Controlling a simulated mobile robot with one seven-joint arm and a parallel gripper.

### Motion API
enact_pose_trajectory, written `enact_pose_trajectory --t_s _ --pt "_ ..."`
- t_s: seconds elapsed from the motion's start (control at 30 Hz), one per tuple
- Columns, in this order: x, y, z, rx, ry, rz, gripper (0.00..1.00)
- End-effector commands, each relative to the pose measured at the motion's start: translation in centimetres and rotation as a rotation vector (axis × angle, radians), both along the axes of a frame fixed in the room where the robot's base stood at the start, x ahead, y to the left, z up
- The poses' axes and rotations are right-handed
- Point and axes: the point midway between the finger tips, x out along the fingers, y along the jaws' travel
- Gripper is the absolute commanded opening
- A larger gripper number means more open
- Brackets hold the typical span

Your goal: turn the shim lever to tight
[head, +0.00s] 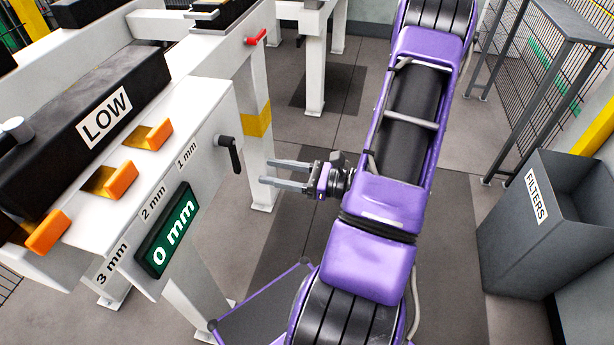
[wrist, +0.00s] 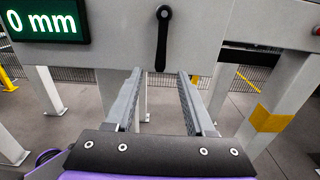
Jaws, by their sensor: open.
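A black lever (head: 230,155), which I take to be the shim lever, is mounted on the side of the white machine frame. In the wrist view the lever (wrist: 162,42) hangs straight down from its round pivot. No tight mark is readable on either view. My gripper (head: 267,173) is open and empty, to the right of the lever and apart from it in the head view. In the wrist view the open fingers (wrist: 159,72) point toward the panel, with the lever's lower end between their tips in the picture.
A green display (head: 168,230) reads 0 mm. Orange-ended shims (head: 117,181) sit by 1 mm, 2 mm and 3 mm labels. A black block (head: 85,125) is marked LOW. A grey FILTERS bin (head: 510,235) stands right.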

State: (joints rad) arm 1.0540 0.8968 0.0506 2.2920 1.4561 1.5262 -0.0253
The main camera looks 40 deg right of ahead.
Motion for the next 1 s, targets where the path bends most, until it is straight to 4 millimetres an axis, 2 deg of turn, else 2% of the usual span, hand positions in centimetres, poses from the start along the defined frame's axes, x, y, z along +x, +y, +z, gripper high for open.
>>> enact_pose_trajectory --t_s 0.03,0.2,0.4,1.0 --pt "-1.0 -1.0 -0.1 -0.002 0.001 -0.006 0.54" --pt "-3.8 -3.1 0.0 -0.002 0.000 -0.003 0.54" --pt "-5.8 -4.6 0.0 -0.001 0.001 -0.001 0.54" --pt "-6.2 -4.8 0.0 0.000 0.000 0.001 0.54"
